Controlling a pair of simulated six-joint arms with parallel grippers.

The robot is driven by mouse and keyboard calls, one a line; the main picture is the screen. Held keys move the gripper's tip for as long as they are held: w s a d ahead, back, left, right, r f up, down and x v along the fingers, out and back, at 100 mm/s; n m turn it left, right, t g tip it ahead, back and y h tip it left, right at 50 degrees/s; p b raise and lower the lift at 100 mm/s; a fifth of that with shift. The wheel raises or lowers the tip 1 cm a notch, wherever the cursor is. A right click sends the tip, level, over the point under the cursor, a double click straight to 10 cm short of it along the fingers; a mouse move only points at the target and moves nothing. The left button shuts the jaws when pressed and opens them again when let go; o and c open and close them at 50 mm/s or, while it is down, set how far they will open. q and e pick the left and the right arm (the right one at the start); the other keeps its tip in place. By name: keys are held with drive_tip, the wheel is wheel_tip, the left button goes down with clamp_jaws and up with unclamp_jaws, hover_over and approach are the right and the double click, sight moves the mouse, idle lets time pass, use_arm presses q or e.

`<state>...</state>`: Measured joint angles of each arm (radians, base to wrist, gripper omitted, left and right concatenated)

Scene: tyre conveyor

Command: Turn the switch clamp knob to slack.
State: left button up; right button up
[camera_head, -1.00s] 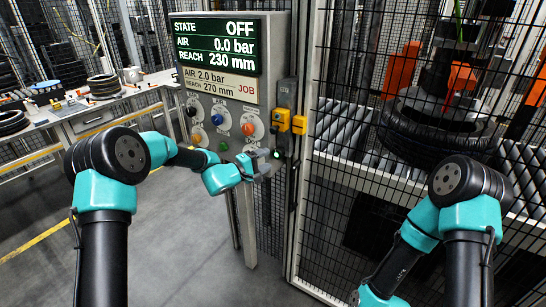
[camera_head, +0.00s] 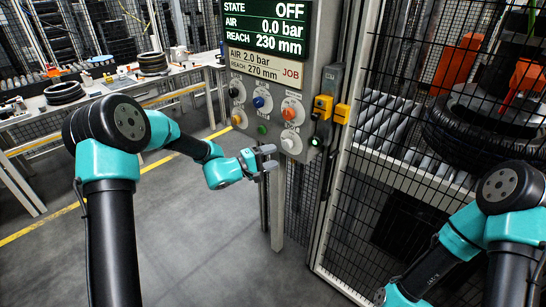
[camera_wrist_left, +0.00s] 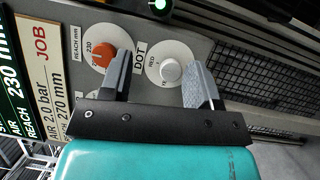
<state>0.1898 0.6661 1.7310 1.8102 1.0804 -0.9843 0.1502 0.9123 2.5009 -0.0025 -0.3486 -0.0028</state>
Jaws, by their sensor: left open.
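The grey control panel (camera_head: 275,128) carries a black knob (camera_head: 235,92), a blue knob (camera_head: 259,102), an orange-red knob (camera_head: 289,114) and a white knob (camera_head: 288,143). Their labels are too small to read in the head view, so I cannot tell which is the clamp knob. In the left wrist view the orange knob (camera_wrist_left: 104,53) is labelled REACH and the white knob (camera_wrist_left: 171,71) DOT. My left gripper (camera_head: 270,157) is open and empty, just left of and below the white knob. In the wrist view its fingers (camera_wrist_left: 160,78) appear either side of that knob, without visible grip.
The display (camera_head: 265,28) reads OFF, 0.0 bar, 230 mm. Yellow (camera_head: 238,119) and green (camera_head: 263,130) buttons sit on the panel. Yellow-and-grey latch parts (camera_head: 322,107) and a mesh fence (camera_head: 395,165) stand right. A workbench (camera_head: 100,88) is left; open floor lies between.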

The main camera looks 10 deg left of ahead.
use_arm(q)
drive_tip(key=shift+o, duration=1.3)
drive_tip(key=shift+s+d+f, duration=0.1)
drive_tip(key=shift+f, duration=0.05)
drive_tip(key=shift+o, duration=0.2)
drive_tip(key=s+d+f+m+g+y, duration=0.1)
drive_tip(key=s+f+m+g, duration=0.2)
drive_tip(key=f, duration=0.2)
drive_tip(key=shift+d+y, duration=0.4)
drive_tip(key=s+a+f+m+g+y, duration=0.3)
drive_tip(key=s+a+f+m+y, duration=0.25)
drive_tip(key=f+m+y, duration=0.55)
drive_tip(key=w+d+r+m+t+h, duration=0.1)
drive_tip(key=w+r+m+t, duration=0.5)
drive_tip(key=r+m, duration=0.35)
drive_tip(key=d+r+m+t+h, duration=0.3)
drive_tip(key=d+r+m+h, duration=0.2)
drive_tip(key=d+r+m, duration=0.3)
drive_tip(key=shift+s+d+r+t+h, duration=0.3)
drive_tip(key=shift+s+r+h, duration=0.05)
drive_tip(key=shift+s+h, duration=0.05)
